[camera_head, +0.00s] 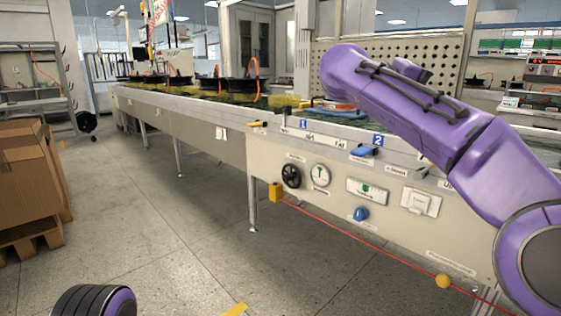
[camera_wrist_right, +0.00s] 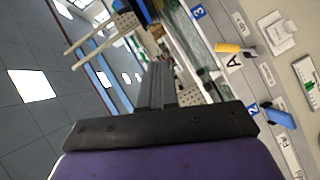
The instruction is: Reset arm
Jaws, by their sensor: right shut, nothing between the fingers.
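My purple right arm (camera_head: 430,110) is raised and bent over the near end of the long conveyor bench (camera_head: 190,110) in the head view. Its gripper is hidden behind the arm there. In the right wrist view, my right gripper (camera_wrist_right: 158,72) has its dark fingers together with nothing between them. It is in the air, with the bench panel to the right and ceiling to the left. Of my left arm, only a dark and purple part shows at the bottom left of the head view. My left gripper is out of the frame.
The bench front carries a blue handle (camera_head: 362,151), a yellow handle (camera_head: 257,123), a black handwheel (camera_head: 291,176) and a red cord (camera_head: 350,235). Cardboard boxes (camera_head: 30,175) stand on a pallet at the left. The floor between is free.

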